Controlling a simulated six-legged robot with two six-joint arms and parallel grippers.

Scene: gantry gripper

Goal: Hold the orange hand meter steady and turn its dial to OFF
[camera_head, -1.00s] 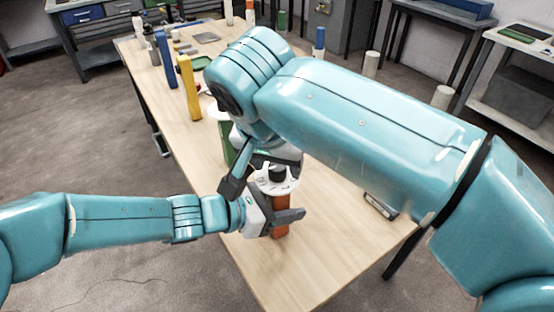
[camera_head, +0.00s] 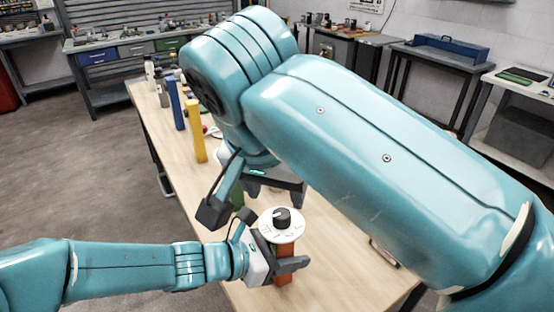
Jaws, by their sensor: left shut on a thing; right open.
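The orange hand meter (camera_head: 285,274) stands on the wooden table (camera_head: 330,262) near its front end. Its white round dial face (camera_head: 297,228) points up, with a black knob (camera_head: 282,216) on top. The markings are too small to read. My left gripper (camera_head: 290,266) is shut on the meter's body below the dial face. My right gripper (camera_head: 250,198) is open, behind and above the meter and apart from the knob. My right arm hides part of the table behind it.
A yellow block (camera_head: 194,131) and a blue block (camera_head: 176,105) stand upright farther back on the table, with small items beyond. A green object (camera_head: 238,193) is partly hidden behind my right gripper. A dark flat object (camera_head: 385,252) lies near the right edge.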

